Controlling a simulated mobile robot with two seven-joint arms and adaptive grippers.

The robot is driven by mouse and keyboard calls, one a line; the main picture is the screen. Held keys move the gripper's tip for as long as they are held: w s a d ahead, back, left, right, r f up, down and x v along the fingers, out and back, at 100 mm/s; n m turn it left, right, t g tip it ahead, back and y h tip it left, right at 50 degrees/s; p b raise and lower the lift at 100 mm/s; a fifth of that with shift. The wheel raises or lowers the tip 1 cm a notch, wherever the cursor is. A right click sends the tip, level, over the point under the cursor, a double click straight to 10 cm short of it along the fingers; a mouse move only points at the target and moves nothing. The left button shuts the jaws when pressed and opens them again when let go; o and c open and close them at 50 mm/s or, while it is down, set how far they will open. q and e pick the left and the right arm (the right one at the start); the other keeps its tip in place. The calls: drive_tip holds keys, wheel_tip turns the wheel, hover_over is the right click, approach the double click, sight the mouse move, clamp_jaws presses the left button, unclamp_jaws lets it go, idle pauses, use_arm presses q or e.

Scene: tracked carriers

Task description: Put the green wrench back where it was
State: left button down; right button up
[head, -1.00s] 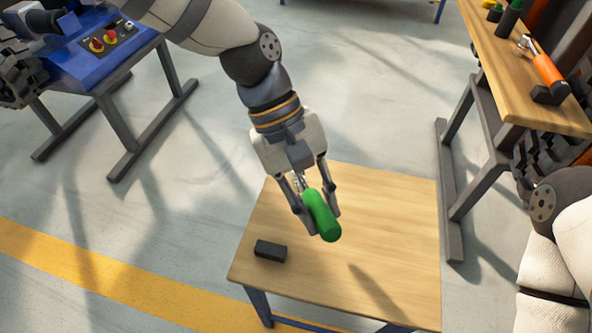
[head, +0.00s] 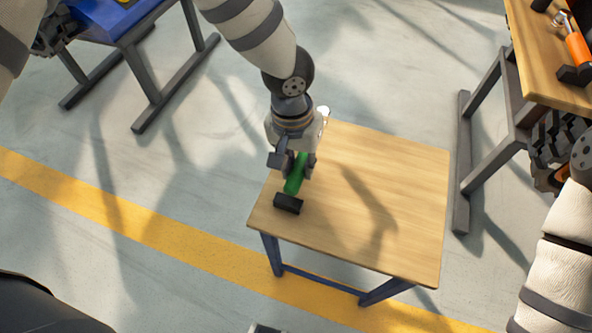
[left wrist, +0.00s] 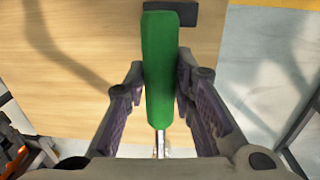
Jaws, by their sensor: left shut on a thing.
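The green wrench (head: 296,174) is held between the fingers of my left gripper (head: 299,170), above the near left part of the small wooden table (head: 395,190). In the left wrist view the green handle (left wrist: 159,70) runs between the two fingers, with a bit of its metal shaft (left wrist: 160,145) showing near the palm. A black block (head: 288,203) lies on the table by the handle's far end; it also shows in the left wrist view (left wrist: 186,14). I cannot tell whether the handle touches the block.
A wooden workbench (head: 535,60) at the right bears an orange-handled tool (head: 578,46) and a black block. A blue table (head: 118,18) stands at the upper left. The rest of the small table is bare. A yellow stripe (head: 110,205) crosses the floor.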

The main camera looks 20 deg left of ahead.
use_arm(q)
drive_tip(key=f, duration=0.3)
drive_tip(key=shift+a+f, duration=0.15)
drive_tip(key=shift+a, duration=0.25)
drive_tip(key=shift+f, duration=0.25)
drive_tip(key=shift+f, duration=0.15)
drive_tip(key=c, duration=1.3)
unclamp_jaws()
drive_tip(key=shift+c, duration=0.2)
